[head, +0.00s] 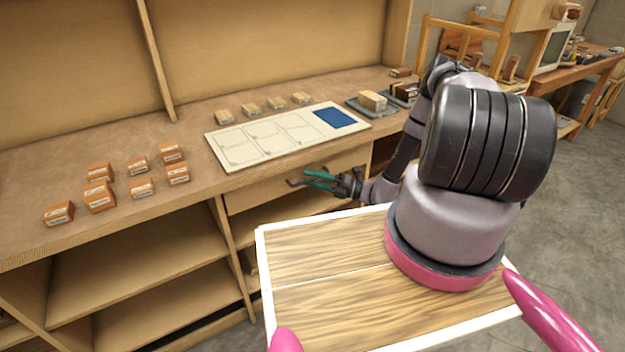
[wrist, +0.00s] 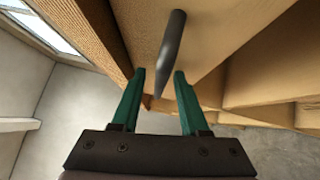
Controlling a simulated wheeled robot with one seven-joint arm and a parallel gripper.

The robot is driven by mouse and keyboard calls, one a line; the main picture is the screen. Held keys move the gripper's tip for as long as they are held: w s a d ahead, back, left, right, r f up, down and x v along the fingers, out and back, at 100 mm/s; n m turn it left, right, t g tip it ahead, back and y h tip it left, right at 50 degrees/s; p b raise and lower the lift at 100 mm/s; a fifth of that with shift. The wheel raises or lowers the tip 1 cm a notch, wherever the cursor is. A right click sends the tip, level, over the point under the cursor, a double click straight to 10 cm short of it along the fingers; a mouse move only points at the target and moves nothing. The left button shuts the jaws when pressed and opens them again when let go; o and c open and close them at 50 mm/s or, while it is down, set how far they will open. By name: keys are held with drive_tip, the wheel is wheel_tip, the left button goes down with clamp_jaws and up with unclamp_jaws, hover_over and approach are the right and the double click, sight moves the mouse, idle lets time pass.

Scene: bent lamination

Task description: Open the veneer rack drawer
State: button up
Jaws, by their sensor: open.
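The veneer rack drawer (head: 243,197) is a pale wooden front under the bench top in the head view. It looks closed, about flush with the bench. Its face also shows in the wrist view (wrist: 215,40). A dark bar handle (wrist: 172,45) stands off this face; its near end shows between my fingertips in the picture. My gripper (head: 308,180) has green fingers and is in front of the drawer at handle height. In the wrist view my gripper (wrist: 160,80) is open, with a gap on both sides of the handle. I cannot tell whether a finger touches it.
The bench top (head: 60,175) holds several small labelled orange-brown blocks (head: 100,195) at left and several pale blocks (head: 250,108) behind a white board (head: 240,150) with a blue patch. Grey trays with blocks (head: 373,101) sit farther right. Open shelves (head: 150,285) lie below.

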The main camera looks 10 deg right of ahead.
clamp_jaws()
idle(1.4)
